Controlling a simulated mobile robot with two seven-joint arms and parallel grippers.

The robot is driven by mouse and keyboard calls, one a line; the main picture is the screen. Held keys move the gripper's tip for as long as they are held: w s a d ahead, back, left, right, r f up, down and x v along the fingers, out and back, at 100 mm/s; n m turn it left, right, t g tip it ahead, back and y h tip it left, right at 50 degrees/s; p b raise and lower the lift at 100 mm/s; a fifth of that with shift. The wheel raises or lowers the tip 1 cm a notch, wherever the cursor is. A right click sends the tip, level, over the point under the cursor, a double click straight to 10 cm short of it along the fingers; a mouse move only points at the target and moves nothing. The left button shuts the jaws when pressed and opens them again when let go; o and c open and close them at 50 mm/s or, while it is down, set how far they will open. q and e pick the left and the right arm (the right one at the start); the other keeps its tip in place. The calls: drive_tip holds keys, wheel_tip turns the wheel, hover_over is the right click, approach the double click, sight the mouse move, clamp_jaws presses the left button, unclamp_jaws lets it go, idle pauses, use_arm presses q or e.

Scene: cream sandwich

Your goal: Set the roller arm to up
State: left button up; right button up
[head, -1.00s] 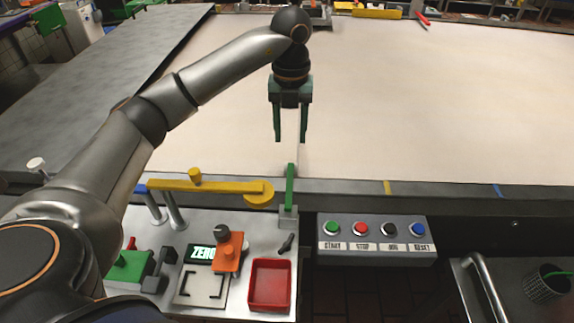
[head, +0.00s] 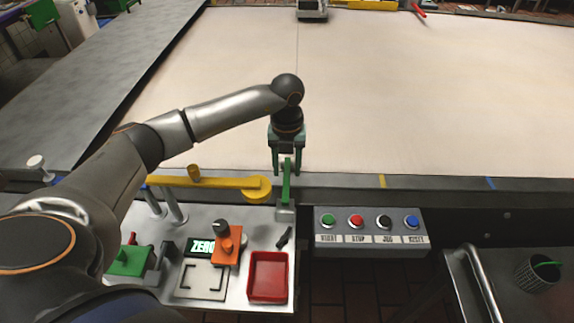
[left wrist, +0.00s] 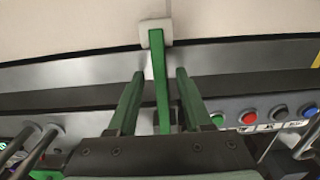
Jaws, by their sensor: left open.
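The roller arm appears to be the slim green bar (head: 286,186) rising from a grey block at the conveyor's near edge. In the left wrist view the green bar (left wrist: 161,85) carries a pale, rounded block (left wrist: 155,33) at its far end, against the cream belt. My left gripper (head: 287,172) is open, its green fingers on either side of the bar. The left wrist view shows the left gripper (left wrist: 159,73) with gaps between the bar and both fingers. In the head view the gripper hides the bar's far end. My right gripper is not in view.
A yellow arm (head: 215,182) with a round end lies just left of the green bar. A button box (head: 371,240) stands to the right. The cream belt (head: 400,90) is largely clear.

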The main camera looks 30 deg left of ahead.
use_arm(q)
clamp_jaws()
idle(0.3)
idle(1.1)
